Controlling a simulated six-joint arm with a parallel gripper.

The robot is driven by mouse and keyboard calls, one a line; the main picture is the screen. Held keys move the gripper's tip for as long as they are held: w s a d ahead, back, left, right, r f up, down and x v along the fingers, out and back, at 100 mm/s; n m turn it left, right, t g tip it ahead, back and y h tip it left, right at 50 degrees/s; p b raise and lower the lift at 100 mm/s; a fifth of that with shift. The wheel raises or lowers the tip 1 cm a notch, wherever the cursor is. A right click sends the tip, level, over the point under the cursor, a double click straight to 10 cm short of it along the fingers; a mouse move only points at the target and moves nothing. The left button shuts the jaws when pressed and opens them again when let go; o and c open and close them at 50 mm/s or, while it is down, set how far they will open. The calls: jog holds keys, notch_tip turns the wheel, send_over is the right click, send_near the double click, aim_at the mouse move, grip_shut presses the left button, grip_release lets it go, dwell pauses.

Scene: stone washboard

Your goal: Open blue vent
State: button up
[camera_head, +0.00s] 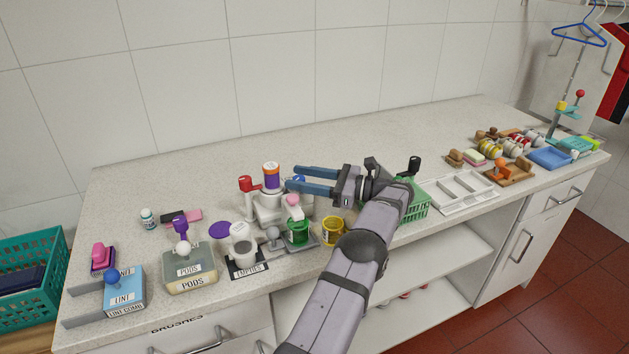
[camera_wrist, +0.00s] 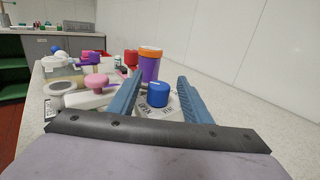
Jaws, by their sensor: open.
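The blue vent knob (camera_wrist: 158,95) is a short blue cylinder on a white base with a printed label, seen between my fingers in the wrist view. In the head view only a small part of it shows near my fingertips. My gripper (camera_head: 297,177) is open, its two blue fingers reaching left over the white device (camera_head: 268,208). In the wrist view the gripper (camera_wrist: 158,80) has one finger on each side of the knob, with gaps visible. I cannot tell the exact height of the fingers against the knob.
A purple bottle with an orange cap (camera_head: 271,177) stands just beyond the fingertips. A red handle (camera_head: 249,184) and a pink knob (camera_head: 293,199) are close by. Green (camera_head: 298,231) and yellow (camera_head: 332,231) cups stand in front. The counter behind is clear.

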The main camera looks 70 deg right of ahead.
jog(key=s+b, duration=0.1)
jog(key=s, duration=0.5)
jog(key=shift+s+d, duration=0.25)
jog(key=shift+d, duration=0.05)
dwell(0.3)
notch_tip(320, 180, up, 14)
jog(key=s+a+h, duration=0.1)
jog(key=s+a, duration=0.1)
jog(key=a, duration=0.1)
notch_tip(320, 180, down, 14)
jog(key=m+g+h, duration=0.1)
jog(key=m+h, duration=0.4)
jog(key=h, duration=0.2)
jog(key=shift+w+a+f+b, duration=0.2)
jog(key=shift+a+b, duration=0.15)
jog(key=shift+a, duration=0.1)
